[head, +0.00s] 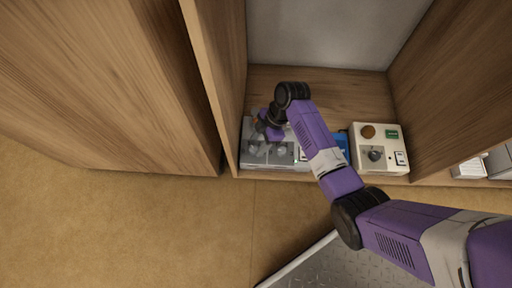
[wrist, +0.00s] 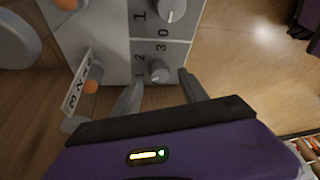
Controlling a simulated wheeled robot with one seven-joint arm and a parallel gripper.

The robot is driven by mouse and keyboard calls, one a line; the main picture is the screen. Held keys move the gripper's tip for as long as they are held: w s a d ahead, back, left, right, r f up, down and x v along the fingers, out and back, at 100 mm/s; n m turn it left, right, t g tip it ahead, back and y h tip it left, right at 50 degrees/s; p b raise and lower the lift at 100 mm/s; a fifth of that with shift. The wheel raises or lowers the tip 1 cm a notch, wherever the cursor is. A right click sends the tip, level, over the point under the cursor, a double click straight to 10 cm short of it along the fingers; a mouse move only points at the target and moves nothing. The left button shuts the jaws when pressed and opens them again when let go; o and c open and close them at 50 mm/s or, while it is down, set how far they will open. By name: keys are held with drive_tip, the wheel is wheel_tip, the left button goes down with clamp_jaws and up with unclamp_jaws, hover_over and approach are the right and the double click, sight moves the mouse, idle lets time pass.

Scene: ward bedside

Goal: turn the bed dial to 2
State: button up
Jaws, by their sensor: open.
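A grey control panel (head: 266,158) stands at the left end of the wooden shelf. In the wrist view its face (wrist: 183,50) carries two grey knobs split by a thin line. The lower knob (wrist: 160,72) has the numerals 3, 2 and 1 beside it; its pointer is too small to read surely. The upper knob (wrist: 172,10) has 1 and 0 beside it. I cannot tell which knob is the bed dial. My gripper (wrist: 161,84) is open and empty, its fingertips on either side of the lower knob; contact cannot be told. In the head view my gripper (head: 262,136) partly covers the panel.
Wooden walls (head: 213,70) enclose the shelf.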

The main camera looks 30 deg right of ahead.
sight(254, 150)
drive_tip(key=shift+b+x, duration=0.45)
drive_tip(key=shift+x, duration=0.9)
drive_tip(key=shift+d, duration=0.1)
clamp_jaws()
